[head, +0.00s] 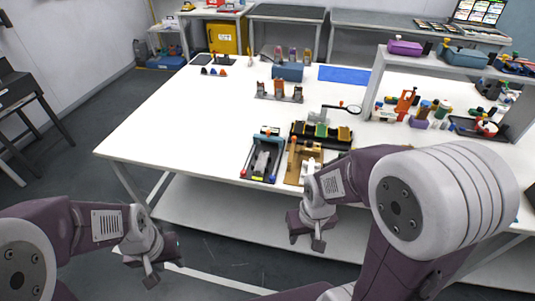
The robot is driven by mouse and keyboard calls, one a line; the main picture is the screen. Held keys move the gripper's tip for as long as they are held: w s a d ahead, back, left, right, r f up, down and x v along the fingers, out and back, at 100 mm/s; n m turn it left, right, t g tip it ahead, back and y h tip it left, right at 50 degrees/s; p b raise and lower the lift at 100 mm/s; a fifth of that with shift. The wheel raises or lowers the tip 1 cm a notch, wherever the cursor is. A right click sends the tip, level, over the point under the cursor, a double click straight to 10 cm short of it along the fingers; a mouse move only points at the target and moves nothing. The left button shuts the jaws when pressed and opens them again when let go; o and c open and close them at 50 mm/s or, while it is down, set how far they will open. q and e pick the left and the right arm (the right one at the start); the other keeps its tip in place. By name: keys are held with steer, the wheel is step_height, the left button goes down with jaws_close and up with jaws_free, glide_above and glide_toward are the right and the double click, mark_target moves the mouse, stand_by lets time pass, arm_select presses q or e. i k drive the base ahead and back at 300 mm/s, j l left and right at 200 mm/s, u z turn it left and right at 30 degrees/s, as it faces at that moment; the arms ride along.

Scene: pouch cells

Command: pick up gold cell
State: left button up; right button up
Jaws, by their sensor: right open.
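A black rack (296,143) stands near the front edge of the white table, with several yellow-gold and green flat pieces (321,131) upright in it. Which of them is the gold cell I cannot tell at this size. My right gripper (306,240) is open and empty, in front of the table edge and lower in the picture than the rack. My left gripper (163,271) looks open and empty, further left over the floor in front of the table. My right arm covers part of the table right of the rack.
A black fixture (249,163) and a tan fixture (292,174) stand in front of the rack. Behind are a stand with orange pieces (279,91), a blue box (288,72) and a blue mat (344,75). A shelf (377,83) stands at right. The table's left part is clear.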

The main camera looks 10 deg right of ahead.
mark_target(343, 133)
steer(key=i+l, duration=0.15)
steer(key=l, duration=0.2)
steer(key=i+l+u, duration=0.1)
steer(key=l, duration=0.25)
steer(key=i+l, duration=0.2)
steer(key=l, duration=0.15)
steer(key=i+l+u, duration=0.1)
steer(key=l, duration=0.25)
